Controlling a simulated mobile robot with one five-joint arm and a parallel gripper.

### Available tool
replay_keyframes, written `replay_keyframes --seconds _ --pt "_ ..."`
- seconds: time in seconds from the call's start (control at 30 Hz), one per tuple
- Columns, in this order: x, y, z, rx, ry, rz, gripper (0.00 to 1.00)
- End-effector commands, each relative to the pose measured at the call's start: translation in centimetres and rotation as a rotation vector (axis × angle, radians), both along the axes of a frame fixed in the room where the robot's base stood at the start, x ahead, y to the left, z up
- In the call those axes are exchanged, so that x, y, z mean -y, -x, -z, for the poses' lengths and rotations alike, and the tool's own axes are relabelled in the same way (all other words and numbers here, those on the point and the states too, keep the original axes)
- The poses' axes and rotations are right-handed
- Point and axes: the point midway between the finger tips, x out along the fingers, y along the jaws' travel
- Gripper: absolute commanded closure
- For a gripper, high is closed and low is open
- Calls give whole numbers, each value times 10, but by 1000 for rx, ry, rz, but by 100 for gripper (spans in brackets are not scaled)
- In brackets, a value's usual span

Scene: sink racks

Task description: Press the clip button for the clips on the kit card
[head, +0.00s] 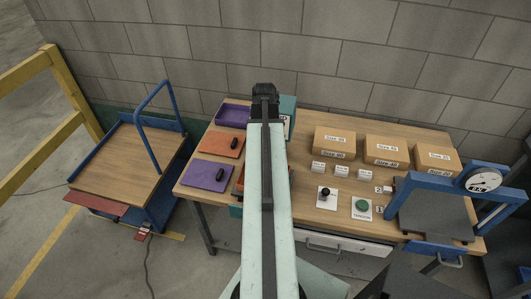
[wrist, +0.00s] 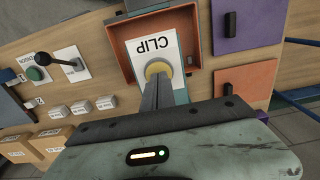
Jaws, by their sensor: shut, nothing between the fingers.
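The clip button is a round yellow button (wrist: 158,69) on a white plate marked CLIP (wrist: 145,43) in the wrist view. My gripper (wrist: 158,80) is shut and empty, its fingertips right at the button's near edge and overlapping it in the picture. I cannot tell whether they touch it or hover just over it. In the head view my own arm hides the button and the fingertips. A white card (head: 287,125) on a teal unit (head: 289,107) shows beside my arm; its print is too small to read, so I cannot confirm it is the kit card.
An orange tray (wrist: 195,55) borders the CLIP plate. Orange (head: 221,143) and purple (head: 208,175) panels with black handles lie left.

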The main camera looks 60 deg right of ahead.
Motion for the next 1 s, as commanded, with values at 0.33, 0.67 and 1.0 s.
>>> replay_keyframes --seconds 0.33,0.67,1.0 --pt "0 0 10 0 0 0 100" --pt "0 0 14 0 0 0 100" --pt "0 0 1 0 0 0 100"
